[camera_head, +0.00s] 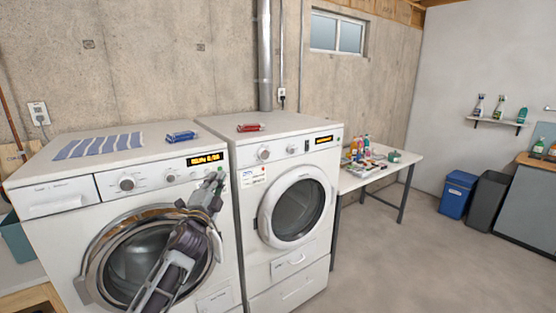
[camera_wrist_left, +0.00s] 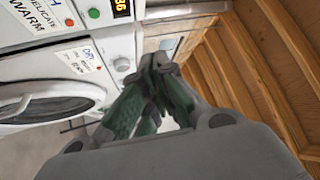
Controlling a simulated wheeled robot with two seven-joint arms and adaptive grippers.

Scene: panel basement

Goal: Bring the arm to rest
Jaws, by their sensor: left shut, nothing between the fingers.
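My left gripper (camera_head: 216,182) is shut and empty. In the head view it is raised in front of the left washing machine (camera_head: 60,228), near the right end of its control panel. My left arm crosses in front of the machine's round door (camera_head: 115,272) and hides part of it. In the left wrist view the green-padded fingers (camera_wrist_left: 155,80) meet at their tips, with nothing between them. I cannot tell from the head view whether the fingertips touch the panel. My right gripper is in neither view.
A second machine (camera_head: 290,262) stands close on the right, its round door closed. A striped cloth (camera_head: 100,146) and a blue item (camera_head: 181,137) lie on the left machine, a red item (camera_head: 250,127) on the other. A cluttered table (camera_head: 350,182) stands beyond.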

